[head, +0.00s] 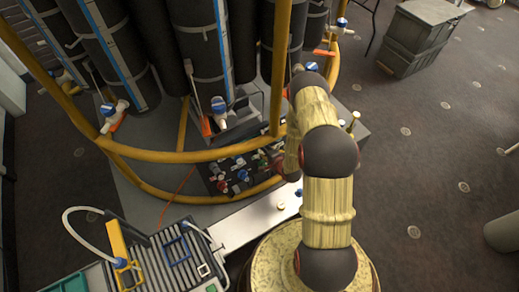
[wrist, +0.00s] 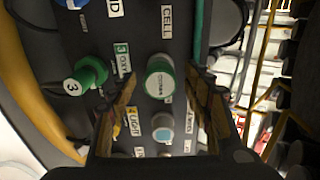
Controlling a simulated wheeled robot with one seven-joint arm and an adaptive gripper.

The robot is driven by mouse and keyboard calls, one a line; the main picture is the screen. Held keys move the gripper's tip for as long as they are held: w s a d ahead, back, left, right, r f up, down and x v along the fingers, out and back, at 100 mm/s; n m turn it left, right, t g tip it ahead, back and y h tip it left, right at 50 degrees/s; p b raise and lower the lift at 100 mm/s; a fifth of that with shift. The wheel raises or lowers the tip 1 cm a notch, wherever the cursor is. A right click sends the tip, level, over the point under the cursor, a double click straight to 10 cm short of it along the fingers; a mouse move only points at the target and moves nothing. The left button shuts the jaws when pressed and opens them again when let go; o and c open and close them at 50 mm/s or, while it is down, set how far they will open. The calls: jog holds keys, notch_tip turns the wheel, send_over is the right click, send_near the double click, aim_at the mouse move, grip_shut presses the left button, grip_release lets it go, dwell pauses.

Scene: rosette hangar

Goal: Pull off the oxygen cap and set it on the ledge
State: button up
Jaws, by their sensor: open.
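In the head view my arm hides most of the gripper at the panel (head: 232,170). A pale, flat ledge (head: 250,224) runs in front of the panel, below the yellow rail.
A green knob marked 3 (wrist: 86,76) stands left of the cap, and a blue-and-white knob (wrist: 162,130) is below it. The yellow rail (head: 190,156) curves around the panel and tanks. A small round yellowish piece (head: 281,206) is on the ledge. A ribbed tray (head: 160,268) is front left.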

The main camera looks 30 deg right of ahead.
jog(key=shift+c, duration=0.5)
jog(key=c, duration=1.1)
grip_shut()
jog(key=shift+s+r, duration=0.1)
jog(key=shift+p+v, duration=1.4)
jog(key=shift+v, duration=1.5)
